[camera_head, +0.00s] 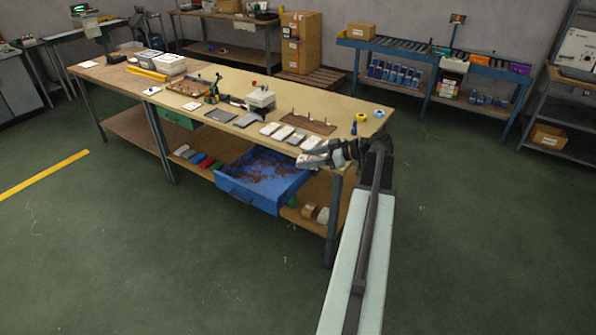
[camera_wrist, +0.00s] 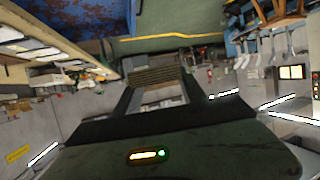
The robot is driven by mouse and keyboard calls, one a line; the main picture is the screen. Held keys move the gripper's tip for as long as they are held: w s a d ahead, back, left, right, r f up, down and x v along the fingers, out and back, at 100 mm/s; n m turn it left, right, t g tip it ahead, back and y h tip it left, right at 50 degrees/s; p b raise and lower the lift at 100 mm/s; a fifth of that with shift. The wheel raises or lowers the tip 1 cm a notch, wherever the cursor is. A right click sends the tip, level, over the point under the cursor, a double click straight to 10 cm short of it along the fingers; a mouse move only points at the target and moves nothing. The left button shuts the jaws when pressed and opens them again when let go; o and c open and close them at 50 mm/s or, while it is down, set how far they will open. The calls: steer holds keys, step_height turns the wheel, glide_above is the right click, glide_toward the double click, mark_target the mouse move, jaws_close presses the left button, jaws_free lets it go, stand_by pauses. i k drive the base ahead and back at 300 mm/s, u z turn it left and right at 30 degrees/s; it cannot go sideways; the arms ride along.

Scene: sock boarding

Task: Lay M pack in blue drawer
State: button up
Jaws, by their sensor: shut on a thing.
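The blue drawer (camera_head: 250,199) is pulled open under the front of the workbench, with a reddish-brown scatter on its blue inside. It also shows at the upper left in the wrist view (camera_wrist: 75,18). My gripper (camera_head: 322,157) is at the bench's right front edge, to the right of the drawer and higher than it. It is shut on a pale flat pack (camera_head: 309,161). The pack shows between the fingers in the wrist view (camera_wrist: 162,97). Its size mark cannot be read.
Several pale packs (camera_head: 283,132) lie in a row on the bench top (camera_head: 345,108), near a brown pegged board (camera_head: 308,122). A green drawer (camera_head: 178,119) is further left. Coloured bundles (camera_head: 207,164) lie on the lower shelf. The floor before the bench is clear.

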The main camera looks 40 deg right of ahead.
mark_target(266, 187)
steer(key=i, duration=1)
steer(key=z, duration=0.05)
